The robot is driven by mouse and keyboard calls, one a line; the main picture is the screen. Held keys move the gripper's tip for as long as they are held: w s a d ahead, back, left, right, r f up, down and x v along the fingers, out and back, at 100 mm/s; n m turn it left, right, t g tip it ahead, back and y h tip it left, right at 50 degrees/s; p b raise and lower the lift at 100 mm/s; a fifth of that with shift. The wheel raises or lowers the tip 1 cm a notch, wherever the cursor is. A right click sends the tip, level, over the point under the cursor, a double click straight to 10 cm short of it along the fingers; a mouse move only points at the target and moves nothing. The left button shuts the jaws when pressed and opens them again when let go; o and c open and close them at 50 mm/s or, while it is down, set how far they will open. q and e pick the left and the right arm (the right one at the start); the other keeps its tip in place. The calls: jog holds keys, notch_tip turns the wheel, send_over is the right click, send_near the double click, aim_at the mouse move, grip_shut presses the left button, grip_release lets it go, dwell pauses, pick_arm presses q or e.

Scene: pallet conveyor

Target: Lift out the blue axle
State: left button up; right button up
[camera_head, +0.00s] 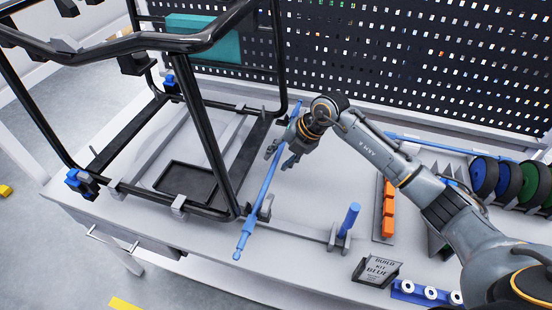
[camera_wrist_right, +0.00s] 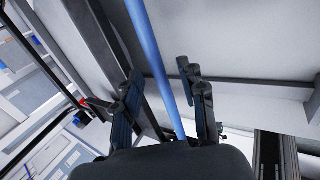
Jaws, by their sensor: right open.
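The blue axle (camera_head: 266,186) is a long thin rod lying along the right side of the black tubular frame (camera_head: 207,120). It appears to rest at a grey bracket (camera_head: 266,207) near its front end, and that end sticks out past the bracket. My right gripper (camera_head: 279,157) is open at the middle of the axle. In the right wrist view the axle (camera_wrist_right: 150,45) runs between the two spread fingers (camera_wrist_right: 160,70), with visible gaps on both sides. Contact cannot be made out. My left gripper is out of view.
Another blue rod (camera_head: 455,147) lies at the back right, near dark, blue and green wheels (camera_head: 509,183).

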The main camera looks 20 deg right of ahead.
grip_shut()
jog(key=shift+w+r, duration=0.1)
jog(key=shift+r, duration=0.05)
jog(key=shift+r, duration=0.1)
